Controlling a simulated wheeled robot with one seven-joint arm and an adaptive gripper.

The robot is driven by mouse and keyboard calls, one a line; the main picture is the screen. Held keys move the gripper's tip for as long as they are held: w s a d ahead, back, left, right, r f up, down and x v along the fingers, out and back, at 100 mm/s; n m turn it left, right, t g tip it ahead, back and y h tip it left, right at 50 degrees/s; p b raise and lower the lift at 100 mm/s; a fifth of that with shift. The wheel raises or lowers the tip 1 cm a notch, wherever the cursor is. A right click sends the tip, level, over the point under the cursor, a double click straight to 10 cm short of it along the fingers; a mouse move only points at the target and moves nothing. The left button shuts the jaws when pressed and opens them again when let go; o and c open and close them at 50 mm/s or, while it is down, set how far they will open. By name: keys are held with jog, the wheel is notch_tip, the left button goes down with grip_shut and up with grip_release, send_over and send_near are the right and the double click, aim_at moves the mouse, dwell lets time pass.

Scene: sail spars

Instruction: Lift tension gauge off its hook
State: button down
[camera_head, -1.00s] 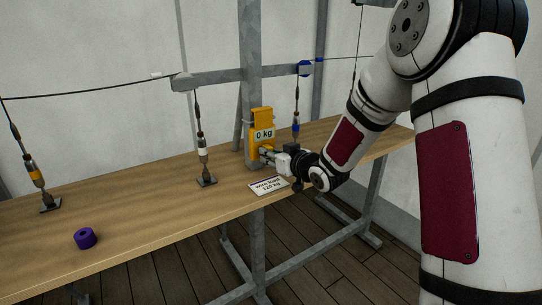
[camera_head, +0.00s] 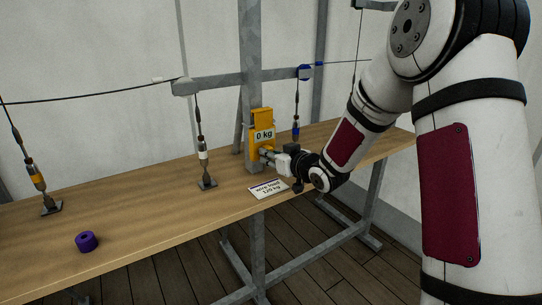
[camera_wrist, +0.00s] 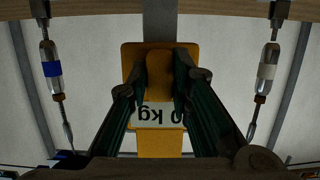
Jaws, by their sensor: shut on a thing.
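The yellow tension gauge (camera_head: 262,121) hangs upright at the grey post, its white display reading 0 kg. In the wrist view the gauge (camera_wrist: 158,143) appears upside down, with part of the display covered by my fingers. My gripper (camera_head: 270,154) reaches in from the right at the lower part of the gauge. In the wrist view my gripper (camera_wrist: 167,75) is shut on a narrower yellow part of the gauge, one finger on each side. The hook behind the gauge cannot be made out.
A wire load card (camera_head: 269,188) reading 120 kg lies at the front edge of the wooden bench (camera_head: 140,225). A purple roll (camera_head: 86,241) sits at the left. Turnbuckles stand at the left (camera_head: 36,178), middle (camera_head: 203,155) and right (camera_head: 296,128), joined to wires.

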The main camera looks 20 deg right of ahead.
jog(key=shift+s, duration=0.1)
jog(key=shift+s+d, duration=0.3)
jog(key=shift+s, duration=0.5)
jog(key=shift+s+d, duration=0.25)
jog(key=shift+s, duration=0.6)
